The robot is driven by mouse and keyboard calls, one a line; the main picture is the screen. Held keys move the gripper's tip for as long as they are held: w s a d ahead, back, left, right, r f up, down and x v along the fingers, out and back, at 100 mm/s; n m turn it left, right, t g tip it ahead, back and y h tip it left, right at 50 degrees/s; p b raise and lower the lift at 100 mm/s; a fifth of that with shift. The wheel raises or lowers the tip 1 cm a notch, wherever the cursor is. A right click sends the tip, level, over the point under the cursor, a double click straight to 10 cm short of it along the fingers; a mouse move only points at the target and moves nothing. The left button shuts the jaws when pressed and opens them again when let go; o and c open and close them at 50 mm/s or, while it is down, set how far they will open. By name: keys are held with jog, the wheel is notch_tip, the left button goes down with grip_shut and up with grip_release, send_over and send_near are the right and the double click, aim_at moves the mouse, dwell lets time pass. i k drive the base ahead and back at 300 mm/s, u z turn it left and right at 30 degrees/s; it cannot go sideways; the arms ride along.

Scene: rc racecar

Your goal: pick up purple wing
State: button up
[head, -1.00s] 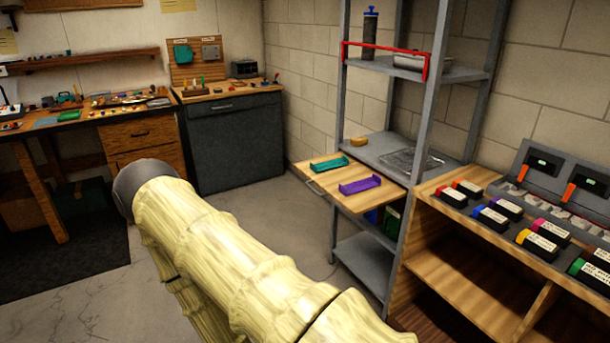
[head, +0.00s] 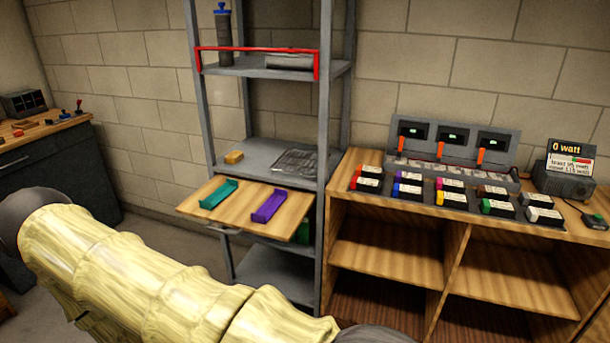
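The purple wing (head: 269,206) lies on a pulled-out wooden board (head: 238,221) at the front of a grey metal shelf. A teal wing (head: 219,194) lies to its left on the same board, apart from it. My arm, with pale yellow ribbed links, crosses the lower left of the head view, in front of and below the board. My gripper is not visible in this view.
The grey shelf (head: 268,267) has upright posts beside the board and a red bar (head: 257,48) above. A wooden cabinet (head: 400,229) with coloured battery-like packs and chargers stands to the right. A dark workbench cabinet (head: 64,180) stands at the left. Some floor shows between them.

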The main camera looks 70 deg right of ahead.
aim_at(270, 205)
jog(key=z, duration=0.85)
jog(key=i, duration=0.75)
jog(key=z, duration=0.85)
